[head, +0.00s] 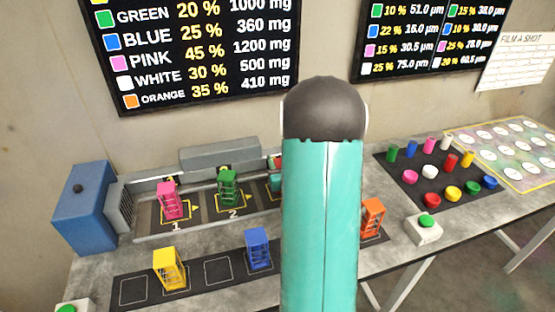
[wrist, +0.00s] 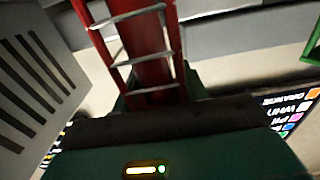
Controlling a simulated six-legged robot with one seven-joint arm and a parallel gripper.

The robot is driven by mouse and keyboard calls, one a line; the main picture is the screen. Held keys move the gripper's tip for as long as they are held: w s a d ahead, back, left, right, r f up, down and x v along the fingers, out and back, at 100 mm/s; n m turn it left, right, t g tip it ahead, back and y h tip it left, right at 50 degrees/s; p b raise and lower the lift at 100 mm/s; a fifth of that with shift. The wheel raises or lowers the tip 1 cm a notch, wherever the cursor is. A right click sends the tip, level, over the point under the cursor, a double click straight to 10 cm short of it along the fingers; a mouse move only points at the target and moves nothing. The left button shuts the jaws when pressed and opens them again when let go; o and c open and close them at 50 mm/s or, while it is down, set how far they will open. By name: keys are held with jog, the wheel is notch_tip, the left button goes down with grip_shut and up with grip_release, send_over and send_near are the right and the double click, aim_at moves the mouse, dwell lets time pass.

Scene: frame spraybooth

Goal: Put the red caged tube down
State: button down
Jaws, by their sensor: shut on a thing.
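The red caged tube (wrist: 150,62) stands large in the wrist view, a red frame with pale crossbars, slightly tilted in the picture. My gripper (wrist: 155,98) is shut on its end; the fingertips are mostly hidden. In the head view a small bit of red (head: 273,162) shows at the left edge of my teal arm, near the back row of marked slots (head: 183,228). The arm hides most of it. I cannot tell whether the tube touches a surface.
A pink caged tube (head: 170,201) stands at slot 1 and a green one (head: 228,188) at slot 2. Yellow (head: 170,269), blue (head: 258,249) and orange (head: 372,218) ones stand on the front strip (head: 192,284), which has empty outlined squares. A blue box (head: 82,208) stands left.

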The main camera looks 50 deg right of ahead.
jog(key=shift+w+f, duration=0.1)
jog(key=shift+f, duration=0.15)
jog(key=shift+s+r, duration=0.15)
jog(key=shift+s, duration=0.1)
jog(key=shift+w, duration=0.2)
jog(key=shift+s+f, duration=0.25)
jog(key=c, duration=0.9)
grip_release()
jog(key=shift+w, duration=0.1)
jog(key=shift+o, duration=0.7)
